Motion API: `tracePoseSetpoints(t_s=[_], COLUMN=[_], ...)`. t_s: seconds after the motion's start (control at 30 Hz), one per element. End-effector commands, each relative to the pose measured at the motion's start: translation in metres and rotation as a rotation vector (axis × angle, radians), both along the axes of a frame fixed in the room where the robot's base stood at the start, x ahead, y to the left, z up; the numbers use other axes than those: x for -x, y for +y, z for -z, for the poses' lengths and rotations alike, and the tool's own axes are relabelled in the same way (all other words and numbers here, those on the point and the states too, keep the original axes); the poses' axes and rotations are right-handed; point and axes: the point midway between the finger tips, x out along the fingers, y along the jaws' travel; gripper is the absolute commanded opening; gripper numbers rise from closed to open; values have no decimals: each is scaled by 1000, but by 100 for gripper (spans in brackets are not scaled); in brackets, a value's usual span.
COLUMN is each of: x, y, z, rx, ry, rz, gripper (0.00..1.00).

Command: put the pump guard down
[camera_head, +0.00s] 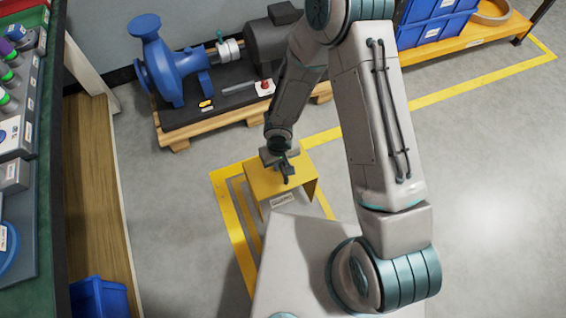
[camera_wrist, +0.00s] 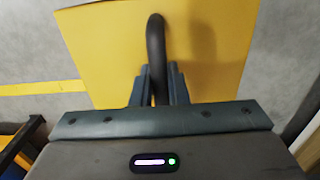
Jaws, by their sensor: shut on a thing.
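The pump guard (camera_head: 301,181) is a yellow bent-sheet cover with a dark handle on top. In the head view it is at the picture's middle, inside a yellow floor marking. My gripper (camera_head: 286,174) is over its top. In the wrist view the yellow guard (camera_wrist: 205,50) fills the upper middle, and my gripper's fingers (camera_wrist: 158,88) are shut on its black handle (camera_wrist: 155,45). The guard looks level. I cannot tell whether its lower edges touch the floor.
A blue pump (camera_head: 170,70) with a motor stands on a wooden pallet (camera_head: 225,118) behind the guard. A green-topped bench (camera_head: 48,200) lines the left side. Blue crates (camera_head: 435,22) sit on an orange platform (camera_head: 460,45) at the back right. The grey floor at right is clear.

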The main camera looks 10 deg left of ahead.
Motion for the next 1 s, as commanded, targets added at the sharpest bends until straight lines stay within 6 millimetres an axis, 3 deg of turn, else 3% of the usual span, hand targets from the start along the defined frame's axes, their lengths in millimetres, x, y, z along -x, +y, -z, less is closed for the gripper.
tracePoseSetpoints(t_s=[0.4, 0.83, 0.87, 0.93, 1.0], x=[-4, -3, -3, -3, -3], y=[-6, -4, -4, -4, -4], z=[40, 43, 44, 42, 42], rx=[0, -1, 0, 0, 0], ry=[0, -1, 0, 0, 0], rz=[16, 12, 12, 12, 11], gripper=[0, 0, 17, 36, 36])
